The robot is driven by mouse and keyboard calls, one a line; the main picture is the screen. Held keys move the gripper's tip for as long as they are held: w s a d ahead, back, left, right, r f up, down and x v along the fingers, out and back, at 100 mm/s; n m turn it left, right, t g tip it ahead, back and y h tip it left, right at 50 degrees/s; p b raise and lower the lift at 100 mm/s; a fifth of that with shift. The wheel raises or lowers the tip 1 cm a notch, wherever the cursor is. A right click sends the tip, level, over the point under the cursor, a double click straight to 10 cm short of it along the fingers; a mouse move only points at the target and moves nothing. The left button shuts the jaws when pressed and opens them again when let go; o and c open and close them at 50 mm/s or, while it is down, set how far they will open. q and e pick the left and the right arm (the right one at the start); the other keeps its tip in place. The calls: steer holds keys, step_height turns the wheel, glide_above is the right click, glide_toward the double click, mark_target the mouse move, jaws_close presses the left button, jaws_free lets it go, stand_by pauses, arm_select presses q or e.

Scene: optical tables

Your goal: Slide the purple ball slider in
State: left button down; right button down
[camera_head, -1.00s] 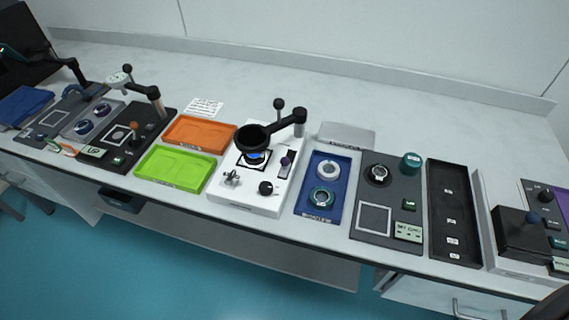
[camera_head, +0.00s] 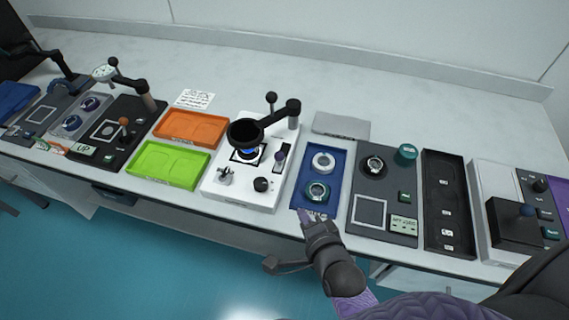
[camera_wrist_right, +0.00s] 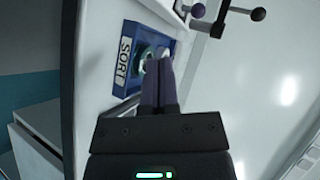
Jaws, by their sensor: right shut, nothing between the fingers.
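The purple ball slider (camera_head: 287,147) is a small dark purple ball standing at the right side of the white unit (camera_head: 238,198) in the head view. My right gripper (camera_head: 304,214) is shut and empty. Its purple fingers are in front of the blue tray (camera_head: 299,197), to the right of and nearer than the slider, apart from it. In the right wrist view the shut fingers (camera_wrist_right: 160,82) point towards the blue tray with its SORT label (camera_wrist_right: 124,60). A purple ball on a dark rod (camera_wrist_right: 257,14) shows at the top there. My left gripper is out of view.
A black pan-like cup (camera_head: 246,132) on a dark arm hangs over the white unit's blue light. A black knob (camera_head: 261,184) and a metal cross handle (camera_head: 224,176) stand at its front. The green tray (camera_head: 168,180) is left; a dark grey panel (camera_head: 383,238) is right.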

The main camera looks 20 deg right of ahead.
steer(key=shift+w+d+r+m+t, duration=0.15)
steer(key=shift+w+r+m+t, duration=0.1)
steer(key=shift+r+m, duration=0.2)
steer(key=shift+w+d+r+m+t, duration=0.15)
steer(key=shift+r+m+t, duration=0.1)
steer(key=shift+r+m, duration=0.2)
steer(key=b, duration=0.4)
glide_toward(280, 161)
steer(key=f, duration=0.1)
steer(key=w+f, duration=0.2)
steer(key=f, duration=0.1)
steer(key=w, duration=0.3)
steer(key=shift+w+d+r, duration=0.1)
steer(key=shift+w+r, duration=0.2)
steer(key=shift+w, duration=0.05)
steer(key=shift+w+r+b, duration=0.15)
steer(key=shift+w+b, duration=0.15)
steer(key=shift+w, duration=0.15)
